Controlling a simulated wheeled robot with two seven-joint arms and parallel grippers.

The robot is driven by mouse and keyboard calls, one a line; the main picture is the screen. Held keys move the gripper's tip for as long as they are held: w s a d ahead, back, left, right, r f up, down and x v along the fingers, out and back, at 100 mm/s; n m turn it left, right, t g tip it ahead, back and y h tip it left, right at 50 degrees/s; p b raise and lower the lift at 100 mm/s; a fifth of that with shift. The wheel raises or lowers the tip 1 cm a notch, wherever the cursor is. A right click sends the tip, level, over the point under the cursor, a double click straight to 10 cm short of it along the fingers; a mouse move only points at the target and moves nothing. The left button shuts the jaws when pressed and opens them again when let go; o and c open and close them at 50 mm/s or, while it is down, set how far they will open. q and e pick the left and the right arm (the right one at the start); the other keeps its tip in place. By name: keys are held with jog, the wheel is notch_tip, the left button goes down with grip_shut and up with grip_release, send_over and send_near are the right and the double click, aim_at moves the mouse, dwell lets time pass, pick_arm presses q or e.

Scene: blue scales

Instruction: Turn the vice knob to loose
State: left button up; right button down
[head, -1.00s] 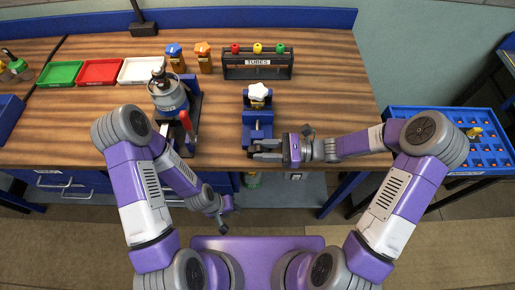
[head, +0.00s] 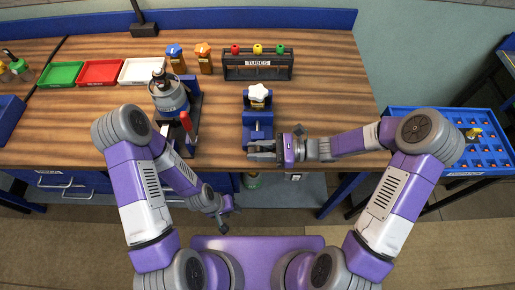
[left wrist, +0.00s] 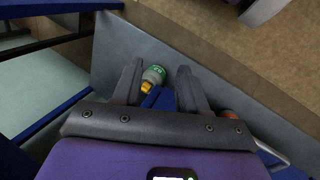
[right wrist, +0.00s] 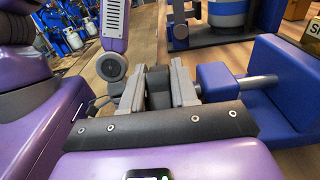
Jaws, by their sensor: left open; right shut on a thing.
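In the right wrist view the vice (right wrist: 270,90) shows a metal rod and a blue collar on the side toward my gripper. My right gripper (head: 256,150) is at the vice's near end. My left gripper (head: 226,216) hangs low in front of the bench, away from the vice. It is open and empty in the left wrist view (left wrist: 160,85).
A machine with a red lever (head: 187,122) stands left of the vice. Behind are a tube rack (head: 258,74), orange- and blue-topped pieces, and green, red and white trays (head: 140,70). The bench right of the vice is clear. A blue compartment tray (head: 400,113) is at far right.

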aim_at(250, 150)
jog(key=h+p, duration=0.2)
jog(key=p, duration=0.1)
jog(key=h+p, duration=0.3)
jog(key=p, duration=0.1)
jog(key=a+h+p, duration=0.1)
jog(key=h+p, duration=0.2)
jog(key=p, duration=0.1)
jog(key=shift+r, duration=0.2)
jog(key=h+p, duration=0.2)
jog(key=p, duration=0.2)
jog(key=h+p, duration=0.2)
jog(key=p, duration=0.2)
jog(key=f+h+p, duration=0.1)
jog(key=h+p, duration=0.1)
jog(key=p, duration=0.1)
jog(key=shift+a+p, duration=0.3)
jog(key=shift+p, duration=0.1)
jog(key=h, duration=0.1)
jog(key=h+p, duration=0.1)
jog(key=shift+f+h+p, duration=0.3)
jog(key=shift+f+h, duration=0.3)
jog(key=shift+h, duration=1.3)
jog(key=c, duration=1.2)
grip_release()
jog(key=shift+c, duration=0.2)
